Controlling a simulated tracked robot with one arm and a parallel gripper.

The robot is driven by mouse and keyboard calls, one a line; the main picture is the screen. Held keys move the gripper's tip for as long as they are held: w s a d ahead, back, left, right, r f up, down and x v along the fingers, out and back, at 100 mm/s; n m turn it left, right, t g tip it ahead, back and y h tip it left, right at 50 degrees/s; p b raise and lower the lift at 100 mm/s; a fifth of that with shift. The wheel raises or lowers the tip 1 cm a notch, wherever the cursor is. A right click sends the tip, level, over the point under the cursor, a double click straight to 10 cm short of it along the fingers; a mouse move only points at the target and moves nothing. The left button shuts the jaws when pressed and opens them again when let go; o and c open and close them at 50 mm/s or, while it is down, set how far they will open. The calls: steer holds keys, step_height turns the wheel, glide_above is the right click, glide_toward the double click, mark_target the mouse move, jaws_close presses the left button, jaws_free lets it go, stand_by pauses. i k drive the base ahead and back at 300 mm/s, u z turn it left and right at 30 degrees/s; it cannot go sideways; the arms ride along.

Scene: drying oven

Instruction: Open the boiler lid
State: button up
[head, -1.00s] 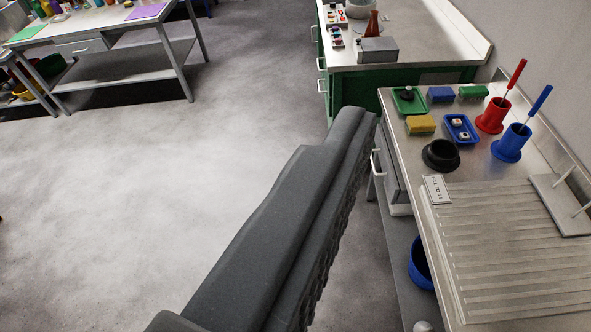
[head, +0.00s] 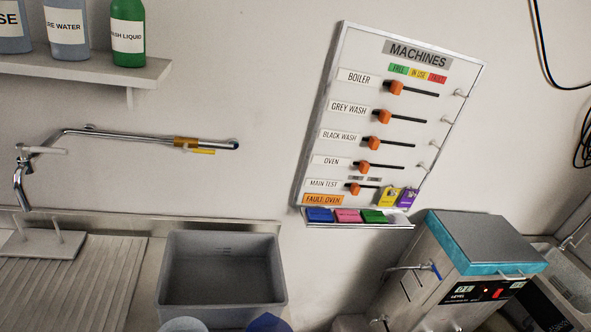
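The boiler (head: 425,290) is a steel box at the lower right, with a tap with a blue lever on its left side. Its lid (head: 485,238) is a flat grey plate over a teal band, and it lies shut on top. A small pale handle (head: 514,274) sticks out at the lid's front edge. Below it is a dark panel (head: 485,292) marked LEVEL, with a display and a red switch. The boiler's lower part is cut off by the frame. My gripper is not in view.
A grey basin (head: 222,285) and a ribbed drainboard (head: 75,285) are at the left, under a wall tap (head: 150,138). A MACHINES board (head: 390,130) with a tray of coloured blocks hangs behind the boiler. A steel sink (head: 560,290) adjoins the boiler's right.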

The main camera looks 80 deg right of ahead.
mark_target(475, 245)
steer(key=z, duration=3.8)
steer(key=k, duration=0.9)
steer(key=i, duration=0.9)
steer(key=z, duration=0.2)
